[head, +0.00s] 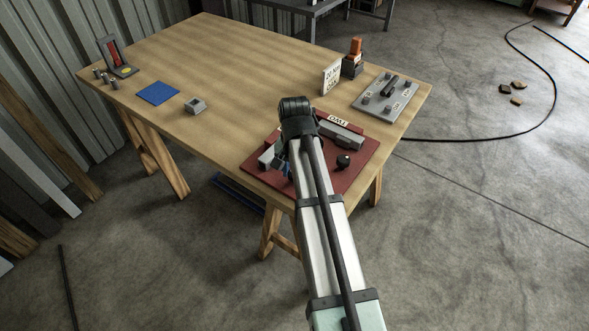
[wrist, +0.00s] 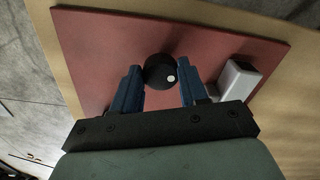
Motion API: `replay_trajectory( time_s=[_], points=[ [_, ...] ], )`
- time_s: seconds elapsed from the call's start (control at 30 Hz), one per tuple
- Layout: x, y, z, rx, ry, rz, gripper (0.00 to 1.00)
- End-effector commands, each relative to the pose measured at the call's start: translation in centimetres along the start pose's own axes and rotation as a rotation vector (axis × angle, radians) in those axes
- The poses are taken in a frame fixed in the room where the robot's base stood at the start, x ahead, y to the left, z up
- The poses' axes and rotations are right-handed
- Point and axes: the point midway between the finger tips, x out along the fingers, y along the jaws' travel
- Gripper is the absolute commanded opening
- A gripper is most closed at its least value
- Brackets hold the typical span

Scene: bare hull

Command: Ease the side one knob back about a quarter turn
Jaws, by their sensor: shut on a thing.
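A dark red board (head: 362,172) lies at the table's near edge. It also fills much of the wrist view (wrist: 100,38). A round black knob (wrist: 157,68) with a white dot at its lower right is between my blue fingers in the wrist view. My gripper (wrist: 156,80) is shut on it. In the head view my arm covers the held knob, and my blue fingers (head: 285,168) show only in part. Another black knob (head: 343,160) stands free on the board's right side. A label reading TWO (head: 338,120) lies near the far edge.
A grey bar (head: 341,134) and a grey block (head: 267,157) sit on the red board; a pale block (wrist: 238,80) shows right of my fingers. A grey plate (head: 372,108), a white sign (head: 331,77) and a blue mat (head: 158,93) are farther off. The table's middle is clear.

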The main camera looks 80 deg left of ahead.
Motion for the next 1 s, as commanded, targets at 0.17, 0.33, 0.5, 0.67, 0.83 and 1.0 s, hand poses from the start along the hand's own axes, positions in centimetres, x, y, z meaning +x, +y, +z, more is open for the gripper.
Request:
replay_trajectory(
  time_s=[0.17, 0.33, 0.5, 0.67, 0.83, 1.0],
  points=[
    [0.02, 0.09, 0.00, -0.168, -0.001, 0.000, 0.13],
    [0.02, 0.14, -0.02, -0.329, -0.001, 0.000, 0.13],
    [0.02, 0.19, -0.05, -0.491, -0.001, 0.000, 0.13],
    [0.03, 0.23, -0.08, -0.642, -0.001, 0.000, 0.13],
    [0.03, 0.28, -0.11, -0.797, -0.001, 0.000, 0.13],
    [0.03, 0.30, -0.16, -0.931, -0.001, 0.000, 0.13]
  ],
)
